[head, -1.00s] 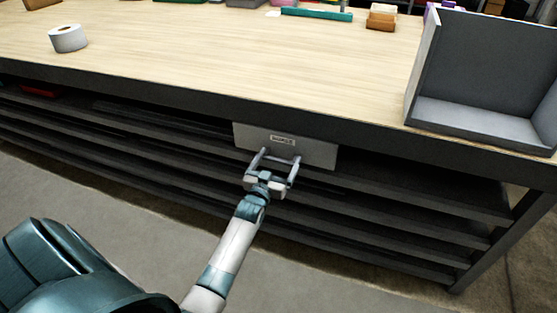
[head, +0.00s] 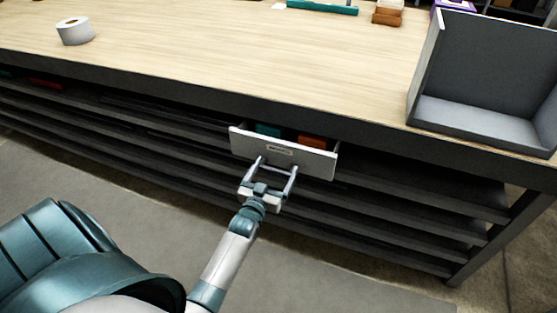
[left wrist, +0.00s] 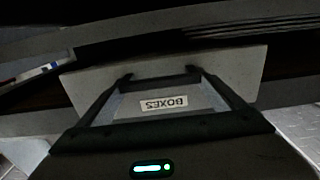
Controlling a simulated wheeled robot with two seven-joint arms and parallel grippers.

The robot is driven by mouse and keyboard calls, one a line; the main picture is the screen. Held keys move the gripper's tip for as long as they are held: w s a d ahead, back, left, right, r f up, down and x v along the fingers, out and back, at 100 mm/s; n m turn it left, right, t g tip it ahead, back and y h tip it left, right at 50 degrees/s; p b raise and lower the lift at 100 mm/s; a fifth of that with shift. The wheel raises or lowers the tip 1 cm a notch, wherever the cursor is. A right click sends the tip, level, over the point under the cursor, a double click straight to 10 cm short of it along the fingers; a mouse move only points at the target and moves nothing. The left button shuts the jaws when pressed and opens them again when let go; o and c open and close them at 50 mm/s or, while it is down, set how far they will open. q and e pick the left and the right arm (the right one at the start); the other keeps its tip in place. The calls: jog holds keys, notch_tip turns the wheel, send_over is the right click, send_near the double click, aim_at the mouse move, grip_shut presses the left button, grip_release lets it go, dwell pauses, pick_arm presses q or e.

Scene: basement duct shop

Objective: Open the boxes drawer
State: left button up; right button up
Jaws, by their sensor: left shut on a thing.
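The boxes drawer (head: 308,160) has a light grey front and hangs under the workbench top. It is pulled part way out, and a teal item (head: 268,130) and an orange-brown item (head: 312,142) show inside it. In the left wrist view its front (left wrist: 235,72) carries a label reading BOXES (left wrist: 164,103), seen upside down. My left gripper (head: 276,164) is at the drawer front, just below the label, and is shut on the drawer's handle. The handle itself is mostly hidden between the fingers. My right gripper is not in view.
The workbench top (head: 230,65) bears a white tape roll (head: 75,31) at the left and a grey open-sided bin (head: 480,118) at the right. Dark shelves (head: 400,215) run below the drawer. The floor (head: 90,175) in front is clear.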

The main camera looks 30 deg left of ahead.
pick_arm(q)
jog(key=p+v, duration=0.7)
jog(key=v, duration=1.2)
jog(key=shift+s, duration=0.35)
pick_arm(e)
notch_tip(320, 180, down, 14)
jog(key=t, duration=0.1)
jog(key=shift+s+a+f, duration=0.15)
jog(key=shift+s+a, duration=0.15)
pick_arm(q)
jog(key=o, duration=1.3)
jog(key=shift+s, duration=0.15)
